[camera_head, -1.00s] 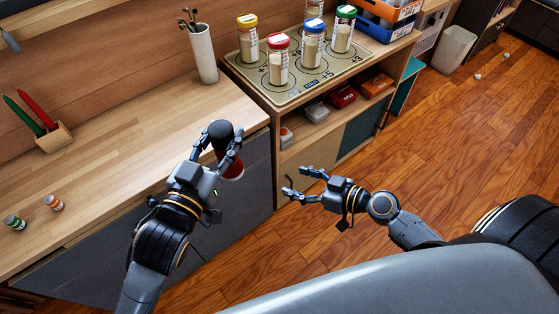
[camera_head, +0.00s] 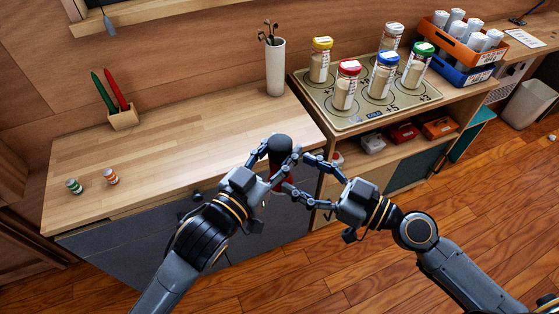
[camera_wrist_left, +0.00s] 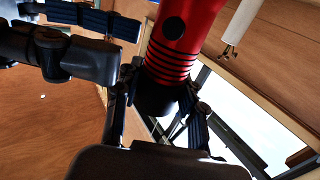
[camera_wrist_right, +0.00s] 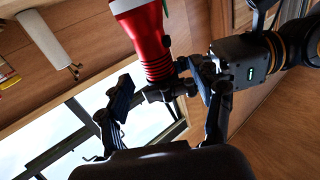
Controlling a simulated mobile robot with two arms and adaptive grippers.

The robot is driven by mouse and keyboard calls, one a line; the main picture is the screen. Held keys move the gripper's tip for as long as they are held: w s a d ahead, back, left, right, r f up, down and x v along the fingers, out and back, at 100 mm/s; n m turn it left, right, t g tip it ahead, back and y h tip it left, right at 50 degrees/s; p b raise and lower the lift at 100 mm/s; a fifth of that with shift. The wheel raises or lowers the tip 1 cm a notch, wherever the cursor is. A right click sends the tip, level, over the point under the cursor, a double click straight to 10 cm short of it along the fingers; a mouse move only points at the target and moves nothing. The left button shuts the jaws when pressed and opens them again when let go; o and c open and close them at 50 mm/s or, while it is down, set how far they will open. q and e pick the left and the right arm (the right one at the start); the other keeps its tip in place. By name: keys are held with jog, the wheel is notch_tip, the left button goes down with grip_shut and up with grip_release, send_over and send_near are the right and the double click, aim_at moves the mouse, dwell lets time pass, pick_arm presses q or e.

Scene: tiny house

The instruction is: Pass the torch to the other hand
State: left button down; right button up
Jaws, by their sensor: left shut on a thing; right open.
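The torch has a red ribbed body and a black end. In the head view its black end (camera_head: 281,146) points up above the fingers, with a little red below. My left gripper (camera_head: 276,168) is shut on it and holds it in front of the counter's edge. In the left wrist view the red body (camera_wrist_left: 183,38) rises from between the left fingers. My right gripper (camera_head: 300,174) is open, its fingers reaching toward the torch from the right. In the right wrist view the red body (camera_wrist_right: 147,38) shows beyond and between the open fingers; contact with them is unclear.
A shelf unit at right carries a mat (camera_head: 345,118) with several lidded jars. Open wooden floor (camera_head: 390,265) lies in front.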

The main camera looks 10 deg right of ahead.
aim_at(275, 163)
jog(key=shift+x, duration=3.25)
jog(key=shift+c, duration=0.4)
jog(key=shift+a, duration=0.1)
jog(key=c, duration=1.3)
pick_arm(q)
jog(key=c, duration=0.7)
grip_release()
pick_arm(e)
grip_shut()
